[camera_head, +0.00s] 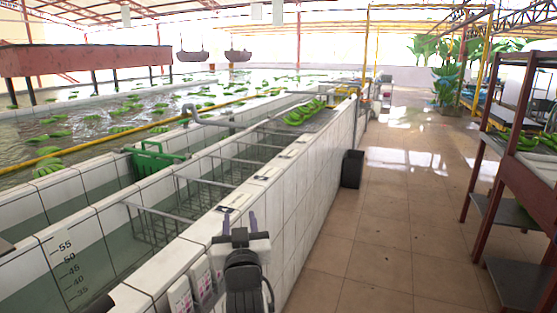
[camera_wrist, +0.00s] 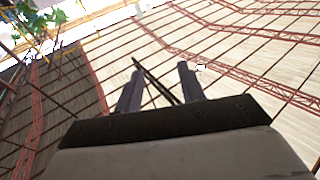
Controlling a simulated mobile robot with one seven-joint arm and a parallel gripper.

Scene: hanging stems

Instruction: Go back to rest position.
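My gripper (camera_head: 239,222) shows at the bottom middle of the head view, in front of the white tiled tank wall. Its two purple-grey fingers point upward and stand apart with nothing between them. In the wrist view my gripper (camera_wrist: 158,88) is also open and empty, with the roof beams behind the fingers. No hanging stem shows near the gripper in either view.
The tiled tank wall (camera_head: 310,170) runs along my left, with water and green bananas (camera_head: 305,112) beyond. A dark bin (camera_head: 352,168) stands by the wall. A red-brown rack (camera_head: 530,170) stands at right. The tiled floor (camera_head: 400,220) between is clear.

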